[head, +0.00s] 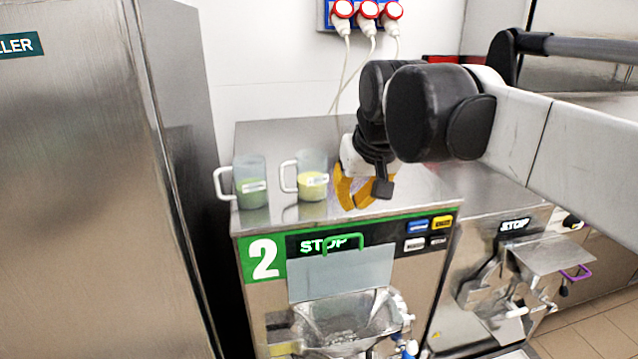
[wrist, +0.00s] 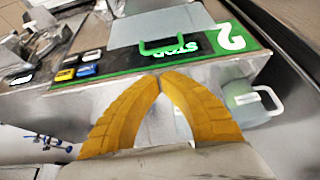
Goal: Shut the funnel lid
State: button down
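The funnel lid (head: 340,276) of machine 2 is a grey plate with a green handle (head: 343,240) along its top edge. It stands raised against the machine's front, and the metal funnel (head: 345,318) below it is open. In the wrist view the lid (wrist: 150,24) is upside down at the top, with its handle (wrist: 170,50) near the STOP label. My gripper (head: 354,200) is above the machine's top, behind and a little right of the handle, apart from the lid. Its yellow fingers (wrist: 160,77) meet at their tips and hold nothing.
Two jugs with green (head: 251,188) and yellow (head: 312,184) contents stand on the machine's top, left of my gripper. A tall steel cabinet (head: 80,200) is at the left. A neighbouring machine at the right has a flat lid (head: 548,256) with a purple handle.

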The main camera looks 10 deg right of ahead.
jog(key=x, duration=0.9)
jog(key=shift+w+f, duration=0.15)
jog(key=shift+f, duration=0.25)
jog(key=shift+f, duration=0.1)
